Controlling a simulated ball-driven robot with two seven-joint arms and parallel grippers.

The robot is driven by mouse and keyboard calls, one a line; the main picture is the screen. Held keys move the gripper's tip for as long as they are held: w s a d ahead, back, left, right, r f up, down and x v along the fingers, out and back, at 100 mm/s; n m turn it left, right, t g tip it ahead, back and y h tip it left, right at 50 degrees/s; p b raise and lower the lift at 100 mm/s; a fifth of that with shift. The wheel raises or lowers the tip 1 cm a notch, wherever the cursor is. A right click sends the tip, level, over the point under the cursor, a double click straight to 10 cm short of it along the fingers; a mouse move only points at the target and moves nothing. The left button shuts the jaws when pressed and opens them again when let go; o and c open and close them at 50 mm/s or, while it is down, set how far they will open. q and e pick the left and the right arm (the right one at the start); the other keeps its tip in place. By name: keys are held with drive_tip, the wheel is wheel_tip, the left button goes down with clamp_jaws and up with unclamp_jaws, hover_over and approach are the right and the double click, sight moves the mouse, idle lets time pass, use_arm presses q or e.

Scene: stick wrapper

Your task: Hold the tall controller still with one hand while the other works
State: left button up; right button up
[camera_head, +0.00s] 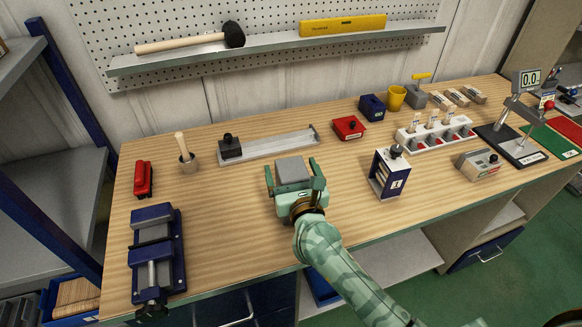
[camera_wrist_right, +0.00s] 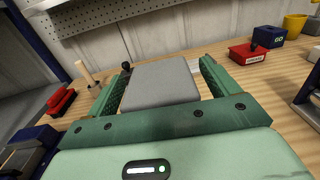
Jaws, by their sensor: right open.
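My right gripper (camera_head: 293,174) is over the middle of the workbench, with its green fingers apart. A plain grey block (camera_head: 291,169) sits between the fingers. In the right wrist view the same grey block (camera_wrist_right: 160,83) shows between the fingers, which look close to its sides. Its lower part is hidden by my gripper. No label shows on it, so I cannot tell whether it is the tall controller. A taller blue unit (camera_head: 388,173) with a black knob on top and a "1" on its front stands upright to the right. My left gripper is not in view.
A blue vise (camera_head: 155,250) and red stapler-like tool (camera_head: 143,179) are at left. A metal rail (camera_head: 270,145), red box (camera_head: 348,127) and white rack (camera_head: 436,135) stand behind. A display stand (camera_head: 520,110) is at far right. The bench front between vise and gripper is clear.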

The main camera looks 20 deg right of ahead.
drive_tip(key=shift+w, duration=0.55)
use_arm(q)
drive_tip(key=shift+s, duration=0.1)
use_arm(e)
drive_tip(key=c, duration=1.3)
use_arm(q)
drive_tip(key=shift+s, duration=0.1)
use_arm(e)
drive_tip(key=shift+c, duration=0.2)
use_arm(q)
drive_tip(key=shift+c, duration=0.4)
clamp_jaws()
